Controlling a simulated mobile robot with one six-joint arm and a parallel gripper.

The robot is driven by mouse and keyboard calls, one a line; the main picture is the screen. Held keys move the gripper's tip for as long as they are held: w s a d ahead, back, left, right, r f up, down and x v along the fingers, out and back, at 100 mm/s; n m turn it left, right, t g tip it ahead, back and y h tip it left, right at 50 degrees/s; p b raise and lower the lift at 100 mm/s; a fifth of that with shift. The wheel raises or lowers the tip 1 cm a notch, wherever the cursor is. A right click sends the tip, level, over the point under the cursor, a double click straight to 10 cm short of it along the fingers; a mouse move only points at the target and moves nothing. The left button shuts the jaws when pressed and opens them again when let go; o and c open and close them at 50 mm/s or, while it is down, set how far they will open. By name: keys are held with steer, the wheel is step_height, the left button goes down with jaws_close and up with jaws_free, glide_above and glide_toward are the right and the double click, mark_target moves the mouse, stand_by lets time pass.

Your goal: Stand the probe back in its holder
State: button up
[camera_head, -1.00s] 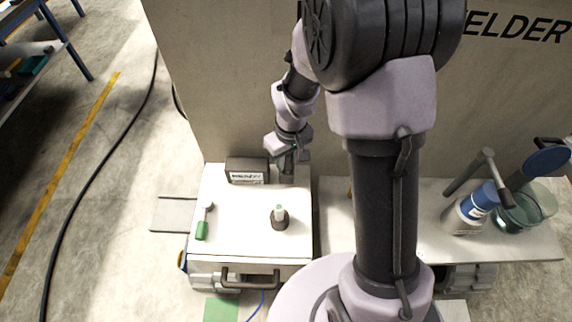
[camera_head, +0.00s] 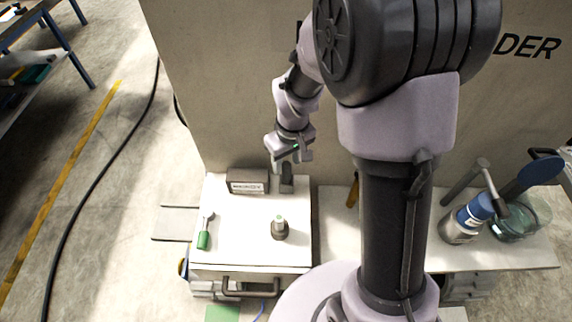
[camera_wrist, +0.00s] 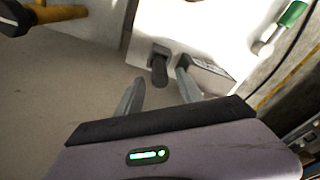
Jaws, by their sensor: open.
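A dark grey block with a rounded dark cylinder (camera_wrist: 159,70) projecting from it shows in the wrist view. The dark block (camera_head: 287,179) stands at the back of the white cabinet top in the head view. I cannot tell surely whether it is the probe, the holder or both. My gripper (camera_wrist: 160,72) is open, its fingers on either side of the dark cylinder in the picture; contact is not clear. In the head view my gripper (camera_head: 286,162) is just above the block. A dark round base with a pale top (camera_head: 279,228) stands nearer the front.
A dark box with a white label (camera_head: 248,181) stands close left of the dark block. A green-handled tool (camera_head: 204,232) lies at the left of the cabinet top. The cabinet top's middle is clear.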

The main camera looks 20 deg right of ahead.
steer(key=r, duration=0.2)
steer(key=r+p, duration=0.1)
steer(key=r, duration=0.2)
steer(key=s+r+p, duration=0.1)
steer(key=r, duration=0.1)
steer(key=shift+d+r, duration=0.1)
steer(key=shift+r, duration=0.1)
steer(key=s+a+r+m+t+y, duration=0.1)
steer(key=s+a+r+m+t, duration=0.3)
steer(key=s+r, duration=1.2)
steer(key=s+m, duration=0.1)
steer(key=m, duration=0.2)
steer(key=shift+s+m+y, duration=0.3)
